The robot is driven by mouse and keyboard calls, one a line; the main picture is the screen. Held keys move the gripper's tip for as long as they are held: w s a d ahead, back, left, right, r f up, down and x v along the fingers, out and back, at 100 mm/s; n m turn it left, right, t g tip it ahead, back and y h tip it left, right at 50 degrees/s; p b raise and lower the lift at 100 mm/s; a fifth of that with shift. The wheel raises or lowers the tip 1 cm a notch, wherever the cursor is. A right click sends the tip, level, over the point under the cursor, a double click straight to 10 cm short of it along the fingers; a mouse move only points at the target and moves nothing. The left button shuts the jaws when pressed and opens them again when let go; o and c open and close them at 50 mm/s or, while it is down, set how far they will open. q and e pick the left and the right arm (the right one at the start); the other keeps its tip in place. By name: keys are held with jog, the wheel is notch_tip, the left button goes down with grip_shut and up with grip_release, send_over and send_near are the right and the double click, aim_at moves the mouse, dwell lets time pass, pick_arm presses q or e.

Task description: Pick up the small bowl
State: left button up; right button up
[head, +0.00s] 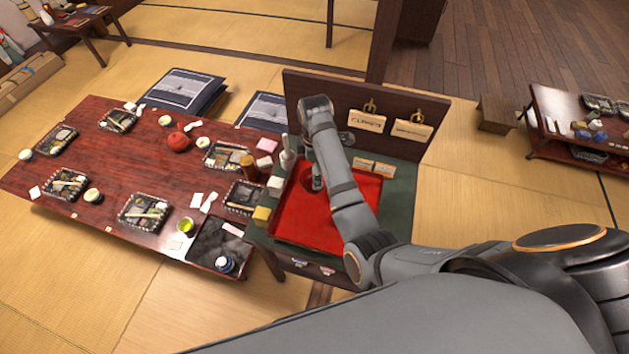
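My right arm comes in from the lower right, and its gripper (312,182) points down over the red tray (290,228) on the green-topped stand. The gripper is small and partly hidden by my arm, so its fingers are unclear. A dark round shape lies around its tip; I cannot tell whether this is a small bowl or part of the gripper. Small pale round vessels stand on the long table, one at the front left (92,195) and one at the far side (165,120). I cannot tell which is the small bowl. My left gripper is out of view.
A dark panel (345,90) with hanging signs stands behind the tray. Tatami floor is clear at the front left.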

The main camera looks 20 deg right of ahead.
jog(key=shift+w+f, duration=0.2)
jog(key=shift+f, duration=0.3)
jog(key=shift+w+f, duration=0.15)
jog(key=shift+f, duration=0.3)
jog(key=shift+w+a+f+p, duration=0.1)
jog(key=shift+w+f+p, duration=0.1)
jog(key=shift+f, duration=0.15)
jog(key=shift+w+f+p, duration=0.1)
jog(key=shift+f+p, duration=0.1)
jog(key=shift+f, duration=0.1)
jog(key=f, duration=0.1)
jog(key=s+f, duration=0.1)
jog(key=shift+f+p, duration=0.35)
jog(key=shift+p, duration=0.05)
jog(key=shift+w+f, duration=0.15)
jog(key=shift+f, duration=0.55)
jog(key=c, duration=0.5)
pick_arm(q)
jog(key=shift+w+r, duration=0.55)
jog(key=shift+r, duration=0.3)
pick_arm(e)
jog(key=c, duration=0.7)
